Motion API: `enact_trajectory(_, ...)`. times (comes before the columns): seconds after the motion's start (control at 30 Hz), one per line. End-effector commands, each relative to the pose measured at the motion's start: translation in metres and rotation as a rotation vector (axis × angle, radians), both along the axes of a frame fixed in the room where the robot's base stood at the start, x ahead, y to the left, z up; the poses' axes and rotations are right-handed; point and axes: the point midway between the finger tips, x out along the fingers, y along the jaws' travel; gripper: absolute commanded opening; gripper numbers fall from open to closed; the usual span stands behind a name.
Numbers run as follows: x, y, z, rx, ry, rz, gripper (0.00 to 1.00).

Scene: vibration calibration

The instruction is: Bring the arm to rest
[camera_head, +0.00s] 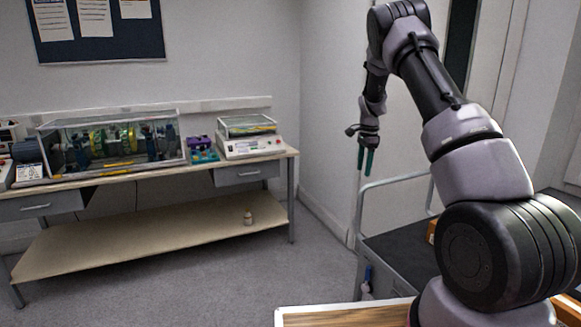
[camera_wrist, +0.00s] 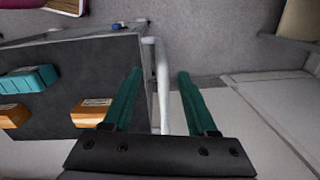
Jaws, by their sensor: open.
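My gripper (camera_head: 365,160) hangs at the end of my raised arm, fingers pointing down, right of centre in the head view. In the wrist view my gripper (camera_wrist: 158,88) shows two teal fingers spread apart with nothing between them. The fingers are open and empty. Behind them, in the wrist view, is the metal handle (camera_wrist: 162,75) of a cart, with floor beyond it. I cannot tell how far the fingertips are from the handle.
The cart's dark top (camera_wrist: 65,65) carries a teal block (camera_wrist: 28,80) and orange blocks (camera_wrist: 92,113).

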Motion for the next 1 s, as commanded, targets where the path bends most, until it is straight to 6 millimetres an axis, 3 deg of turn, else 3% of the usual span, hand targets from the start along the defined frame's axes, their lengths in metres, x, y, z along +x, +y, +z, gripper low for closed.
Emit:
enact_trajectory(0.03, -0.007, 0.003, 0.029, 0.014, -0.029, 0.021, 0.58)
enact_trajectory(0.2, -0.048, 0.015, 0.113, 0.054, -0.121, 0.138, 0.58)
enact_trajectory(0.37, -0.098, 0.030, 0.180, 0.073, -0.211, 0.262, 0.58)
enact_trajectory(0.5, -0.149, 0.042, 0.228, 0.072, -0.291, 0.377, 0.58)
enact_trajectory(0.73, -0.243, 0.063, 0.281, 0.032, -0.422, 0.577, 0.58)
enact_trajectory(1.0, -0.353, 0.082, 0.298, -0.078, -0.556, 0.806, 0.58)
